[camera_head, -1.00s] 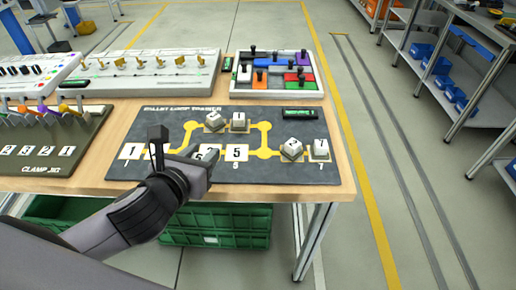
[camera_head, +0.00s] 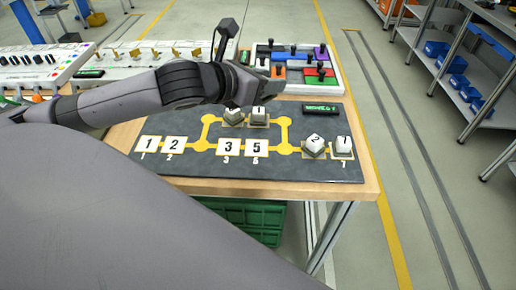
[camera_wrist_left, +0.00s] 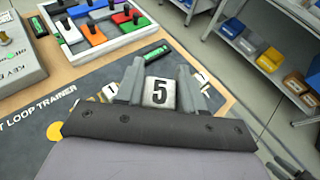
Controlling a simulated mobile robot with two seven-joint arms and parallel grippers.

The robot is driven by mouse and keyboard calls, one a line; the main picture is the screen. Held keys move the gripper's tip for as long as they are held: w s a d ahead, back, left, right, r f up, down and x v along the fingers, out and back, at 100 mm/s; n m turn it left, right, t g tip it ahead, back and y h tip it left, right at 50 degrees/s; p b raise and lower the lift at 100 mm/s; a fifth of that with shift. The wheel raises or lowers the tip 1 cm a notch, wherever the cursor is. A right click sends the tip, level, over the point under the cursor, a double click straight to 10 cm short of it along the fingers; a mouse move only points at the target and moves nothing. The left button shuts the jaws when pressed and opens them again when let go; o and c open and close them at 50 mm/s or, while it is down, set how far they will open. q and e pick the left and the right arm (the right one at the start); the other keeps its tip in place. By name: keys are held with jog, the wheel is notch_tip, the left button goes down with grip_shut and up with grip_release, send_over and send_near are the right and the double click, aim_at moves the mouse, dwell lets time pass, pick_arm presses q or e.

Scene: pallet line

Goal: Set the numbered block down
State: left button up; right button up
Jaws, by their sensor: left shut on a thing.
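My left gripper (camera_head: 268,92) is shut on a pale block marked 5 (camera_wrist_left: 159,92), held between its fingers in the left wrist view. In the head view the gripper is over the back of the dark loop trainer board (camera_head: 200,172), and its fingers hide the held block. Two pale blocks stand on the upper loop, one (camera_head: 233,118) and one marked 1 (camera_head: 258,116), just below the gripper in the picture. A block marked 2 (camera_head: 313,146), turned askew, and another block (camera_head: 343,146) stand at the right.
White numbered squares (camera_head: 149,146) line the yellow track. A tray of coloured pieces (camera_head: 320,75) and a white switch panel (camera_head: 120,62) stand behind the board. The table's right edge (camera_head: 372,180) is near. A green crate (camera_head: 255,222) is below.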

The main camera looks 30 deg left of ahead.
aim_at(260, 145)
pick_arm(q)
jog(key=r, duration=0.1)
jog(key=a+r, duration=0.1)
jog(key=r, duration=0.1)
jog(key=shift+w+a, duration=0.25)
jog(key=shift+a, duration=0.1)
notch_tip(260, 145, down, 20)
jog(key=b, duration=0.3)
jog(key=shift+r, duration=0.1)
jog(key=shift+f+b, duration=0.2)
jog(key=shift+b, duration=0.1)
jog(key=o, duration=1.1)
